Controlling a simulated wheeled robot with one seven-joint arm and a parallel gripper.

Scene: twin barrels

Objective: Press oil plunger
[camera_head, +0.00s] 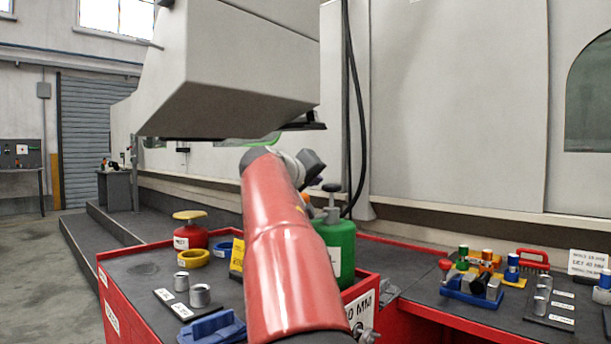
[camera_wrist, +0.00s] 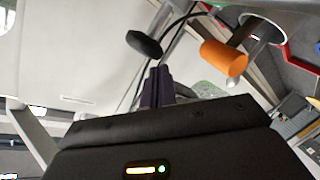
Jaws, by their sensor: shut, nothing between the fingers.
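A green can (camera_head: 342,252) with a white label stands on the red cart, partly hidden behind my red arm. Its black plunger knob (camera_head: 331,188) sits on top of a grey stem. In the wrist view, the black knob (camera_wrist: 144,43) is just beyond and slightly left of my fingertips, and an orange nozzle (camera_wrist: 223,58) is to their right. My gripper (camera_wrist: 160,70) is shut and empty, its dark purple fingers pointing toward the knob. I cannot tell whether they touch it.
A red can (camera_head: 190,236) with a yellow top, a yellow ring (camera_head: 194,258) and metal cylinders (camera_head: 200,295) share the cart top (camera_head: 130,272). A blue holder (camera_head: 212,328) is at its front. A grey machine housing (camera_head: 235,70) hangs above my arm. Tools crowd the right bench (camera_head: 415,270).

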